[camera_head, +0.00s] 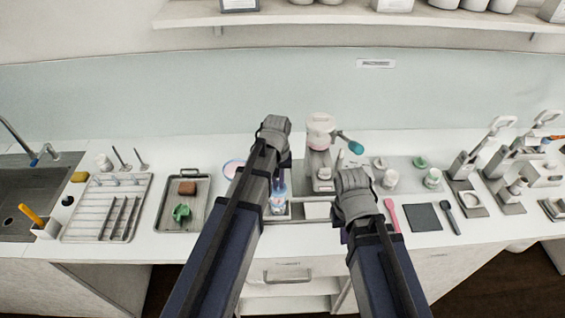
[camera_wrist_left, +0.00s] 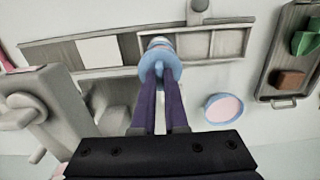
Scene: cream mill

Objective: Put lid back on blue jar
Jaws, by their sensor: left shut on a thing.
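The blue jar (camera_wrist_left: 224,108) stands open in the left wrist view, a round light-blue rim around a pale pink inside. It also shows in the head view (camera_head: 232,169), partly behind my left arm. My left gripper (camera_wrist_left: 160,80) is shut on a light-blue round lid (camera_wrist_left: 158,58), above the edge of a grey divided tray and apart from the jar. In the head view the left fingertips (camera_head: 278,187) are small and partly hidden. My right gripper (camera_head: 343,236) hangs over the counter's front edge; its fingers are mostly hidden by its own wrist.
A divided grey tray (camera_wrist_left: 195,43) lies under the held lid. A metal tray (camera_head: 168,218) with a brown block and a green piece sits left of the jar. A grey mill-like machine (camera_head: 320,160) stands to the right. Bare white counter surrounds the jar.

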